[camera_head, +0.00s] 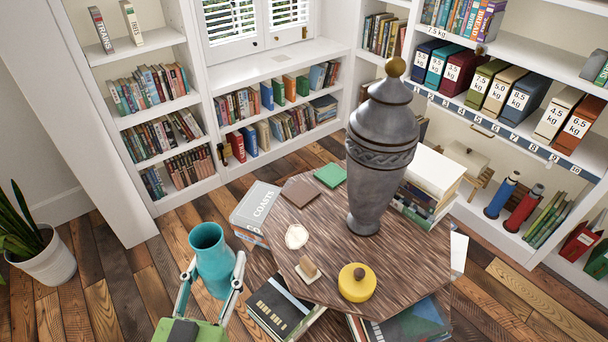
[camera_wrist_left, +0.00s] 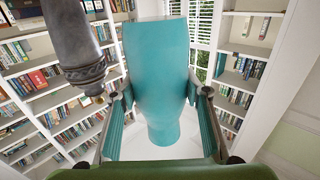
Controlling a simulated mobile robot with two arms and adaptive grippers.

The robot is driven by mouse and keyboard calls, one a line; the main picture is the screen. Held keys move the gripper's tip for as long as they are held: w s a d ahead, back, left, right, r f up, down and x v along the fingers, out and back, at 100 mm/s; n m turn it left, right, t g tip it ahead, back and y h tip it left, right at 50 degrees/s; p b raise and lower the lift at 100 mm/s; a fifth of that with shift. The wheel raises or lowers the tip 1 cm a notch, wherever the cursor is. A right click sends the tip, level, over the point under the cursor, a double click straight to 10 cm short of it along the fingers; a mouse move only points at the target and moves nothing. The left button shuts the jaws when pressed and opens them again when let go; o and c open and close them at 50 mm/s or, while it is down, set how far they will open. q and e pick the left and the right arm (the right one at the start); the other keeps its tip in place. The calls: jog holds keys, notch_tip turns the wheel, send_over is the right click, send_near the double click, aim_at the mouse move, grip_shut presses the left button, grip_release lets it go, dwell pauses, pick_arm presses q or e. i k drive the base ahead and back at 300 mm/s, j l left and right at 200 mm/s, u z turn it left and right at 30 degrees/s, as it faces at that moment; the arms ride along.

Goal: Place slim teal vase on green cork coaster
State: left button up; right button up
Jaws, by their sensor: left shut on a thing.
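My left gripper (camera_head: 211,285) is shut on the slim teal vase (camera_head: 212,258) and holds it upright, left of the table and in front of it. In the left wrist view the vase (camera_wrist_left: 160,70) stands between the two fingers (camera_wrist_left: 160,115). The green cork coaster (camera_head: 330,175) lies flat and bare near the table's far edge, beside a brown coaster (camera_head: 300,192). The vase is apart from the coaster, to its lower left in the head view. My right gripper is not in view.
A tall grey urn (camera_head: 380,150) stands on the wooden table (camera_head: 400,262), right of the coasters. A white shell-like object (camera_head: 297,236), a small wooden piece on a pale base (camera_head: 307,269) and a yellow round object (camera_head: 356,283) lie nearer. Books (camera_head: 258,209) are stacked around the table.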

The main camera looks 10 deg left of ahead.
aim_at(332, 174)
jog(key=j+u, duration=0.45)
jog(key=i+j+u, duration=0.1)
jog(key=u, duration=0.35)
jog(key=i+j+u, duration=0.1)
jog(key=j+u, duration=0.35)
jog(key=i+j+u, duration=0.4)
jog(key=i+u, duration=0.15)
jog(key=i+z, duration=0.2)
jog(key=z, duration=0.15)
jog(key=i+z, duration=0.2)
jog(key=z, duration=0.15)
jog(key=i+j+z, duration=0.1)
jog(key=z, duration=0.25)
jog(key=i+z, duration=0.15)
jog(key=z, duration=0.35)
jog(key=i+z, duration=0.15)
jog(key=z, duration=0.3)
jog(key=i+z, duration=0.15)
jog(key=z, duration=0.35)
jog(key=i+z, duration=0.1)
jog(key=z, duration=0.35)
jog(key=i+z, duration=0.2)
jog(key=z, duration=0.2)
jog(key=i+j+z, duration=0.1)
jog(key=z, duration=0.25)
jog(key=i+j+z, duration=0.15)
jog(key=i+z, duration=0.25)
jog(key=j+z, duration=0.2)
jog(key=z, duration=0.15)
